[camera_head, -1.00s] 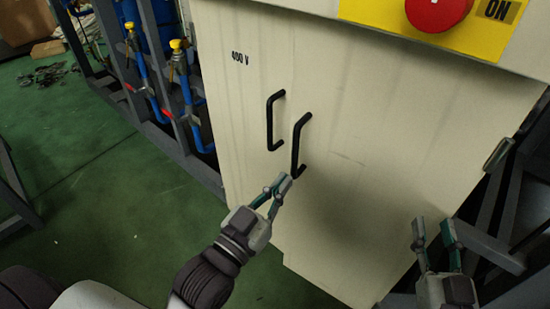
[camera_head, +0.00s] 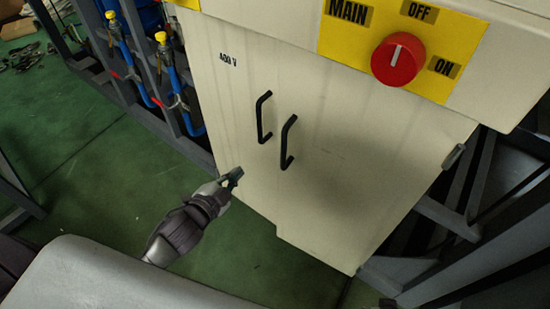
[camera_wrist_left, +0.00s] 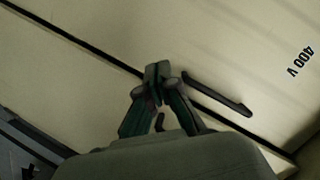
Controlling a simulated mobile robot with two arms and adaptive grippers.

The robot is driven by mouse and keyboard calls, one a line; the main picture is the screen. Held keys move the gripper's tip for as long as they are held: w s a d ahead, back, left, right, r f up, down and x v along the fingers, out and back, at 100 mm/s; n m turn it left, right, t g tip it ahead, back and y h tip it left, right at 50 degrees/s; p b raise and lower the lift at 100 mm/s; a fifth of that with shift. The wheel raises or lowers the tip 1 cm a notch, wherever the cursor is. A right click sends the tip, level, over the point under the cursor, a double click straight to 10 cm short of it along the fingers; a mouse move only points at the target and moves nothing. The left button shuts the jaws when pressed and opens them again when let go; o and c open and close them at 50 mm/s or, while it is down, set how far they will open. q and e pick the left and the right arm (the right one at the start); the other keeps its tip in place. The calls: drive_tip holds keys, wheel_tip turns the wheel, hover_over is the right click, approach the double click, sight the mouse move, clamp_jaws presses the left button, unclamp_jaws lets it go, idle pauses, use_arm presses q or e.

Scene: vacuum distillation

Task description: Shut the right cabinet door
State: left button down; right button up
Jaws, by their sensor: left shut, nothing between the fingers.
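The cream right cabinet door (camera_head: 345,190) bears a black handle (camera_head: 287,142). It looks about flush with the left door (camera_head: 225,110), which has its own black handle (camera_head: 262,118) and a "400 V" label. A dark seam between the doors shows in the left wrist view (camera_wrist_left: 85,42). My left gripper (camera_head: 233,177) is shut and empty, low and left of both handles in the head view. Its fingertips (camera_wrist_left: 158,72) overlap the seam in the left wrist view and partly hide one handle; I cannot tell whether they touch. My right gripper is out of view.
A red main switch (camera_head: 398,59) on a yellow plate sits above the doors. Blue pipes with yellow-topped valves (camera_head: 163,50) stand left of the cabinet. Grey metal framework (camera_head: 445,215) is at the right. Green floor (camera_head: 110,175) is clear in front at the left.

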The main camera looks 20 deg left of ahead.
use_arm(q)
drive_tip(key=w+d+m+g+h, duration=0.1)
drive_tip(key=d+m+g+h, duration=0.1)
drive_tip(key=m, duration=0.4)
drive_tip(key=w+d+m+g+h, duration=0.1)
drive_tip(key=w+d+m+h, duration=0.1)
drive_tip(key=d+m+h, duration=0.2)
drive_tip(key=w+d+r+m+g+h, duration=0.1)
drive_tip(key=d+m+g+h, duration=0.1)
drive_tip(key=m+h, duration=0.5)
drive_tip(key=shift+w+d+m+g, duration=0.3)
drive_tip(key=shift+d+m, duration=0.1)
drive_tip(key=shift+m, duration=0.2)
drive_tip(key=shift+w+d, duration=0.15)
drive_tip(key=shift+w, duration=0.35)
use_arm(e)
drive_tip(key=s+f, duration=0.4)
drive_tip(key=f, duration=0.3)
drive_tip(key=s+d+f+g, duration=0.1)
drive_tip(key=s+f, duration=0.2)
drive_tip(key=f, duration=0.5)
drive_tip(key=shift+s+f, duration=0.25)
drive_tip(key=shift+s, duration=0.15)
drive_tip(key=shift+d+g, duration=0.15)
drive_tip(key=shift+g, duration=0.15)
